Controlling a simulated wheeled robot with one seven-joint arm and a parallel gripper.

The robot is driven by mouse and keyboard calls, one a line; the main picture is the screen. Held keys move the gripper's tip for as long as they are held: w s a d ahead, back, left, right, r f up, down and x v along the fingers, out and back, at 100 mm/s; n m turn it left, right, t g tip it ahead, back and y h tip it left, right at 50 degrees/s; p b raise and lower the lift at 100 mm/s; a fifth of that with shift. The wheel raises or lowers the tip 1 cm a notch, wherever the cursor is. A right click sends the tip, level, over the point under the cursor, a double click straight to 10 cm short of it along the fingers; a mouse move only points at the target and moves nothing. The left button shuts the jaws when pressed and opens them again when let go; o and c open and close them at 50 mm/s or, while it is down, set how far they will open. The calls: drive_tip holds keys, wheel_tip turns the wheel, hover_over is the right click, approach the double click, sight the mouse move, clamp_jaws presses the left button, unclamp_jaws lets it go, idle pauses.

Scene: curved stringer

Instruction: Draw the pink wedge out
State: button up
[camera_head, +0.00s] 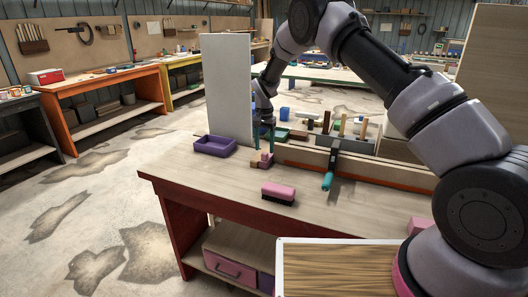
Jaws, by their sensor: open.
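A small pink piece (267,160), which looks like the pink wedge, sits on the workbench (220,180) near the left end of a long wooden board. It is small, so its exact shape and whether it touches the board are hard to tell. A small brown block (255,163) sits beside it on the left.
The long board (300,160) has a teal-handled clamp (329,178) on it. A pink-topped brush (278,192) lies in front. A purple tray (215,146) and a tall pale panel (228,88) stand left. Several small blocks crowd behind. The bench's front left is clear.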

drive_tip(key=shift+f, duration=1.3)
clamp_jaws()
idle(0.5)
